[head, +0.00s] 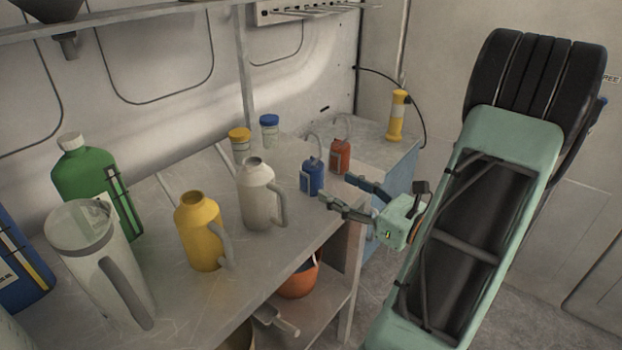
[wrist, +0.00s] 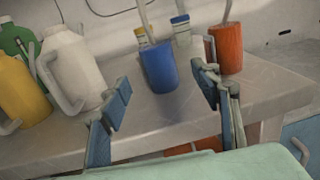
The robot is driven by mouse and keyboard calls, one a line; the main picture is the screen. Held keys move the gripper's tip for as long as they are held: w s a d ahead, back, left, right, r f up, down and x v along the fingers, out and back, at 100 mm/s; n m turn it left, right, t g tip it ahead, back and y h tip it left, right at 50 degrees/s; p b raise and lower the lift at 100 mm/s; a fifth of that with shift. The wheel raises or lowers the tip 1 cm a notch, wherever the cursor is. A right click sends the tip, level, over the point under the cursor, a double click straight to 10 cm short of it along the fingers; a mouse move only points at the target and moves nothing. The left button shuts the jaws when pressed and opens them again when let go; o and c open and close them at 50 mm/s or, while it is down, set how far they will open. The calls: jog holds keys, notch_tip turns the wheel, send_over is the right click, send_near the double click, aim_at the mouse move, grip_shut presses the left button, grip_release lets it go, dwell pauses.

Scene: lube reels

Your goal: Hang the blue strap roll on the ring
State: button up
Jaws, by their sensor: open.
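A small blue cylinder-like item (head: 312,178) with a thin grey strap or tube rising from its top stands upright near the bench's right end; it seems to be the blue strap roll. In the wrist view the blue item (wrist: 160,68) appears between the finger tips, beyond them. My gripper (head: 335,189) is open and empty, just right of the blue item in the head view, apart from it as far as I can tell. The fingers also show in the wrist view (wrist: 163,88). I cannot make out a ring in either view.
A similar red item (head: 340,156) stands close behind the blue one, near my right finger in the wrist view. A white jug (head: 257,196), a yellow jug (head: 200,238) and lidded jars (head: 269,131) stand on the bench (head: 250,270). An orange bucket (head: 299,280) is below.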

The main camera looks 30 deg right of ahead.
aim_at(322, 179)
jog(key=x, duration=0.8)
jog(key=shift+a+b, duration=0.1)
jog(key=shift+b, duration=0.2)
jog(key=shift+s, duration=0.1)
jog(key=c, duration=1.5)
jog(key=shift+o, duration=0.2)
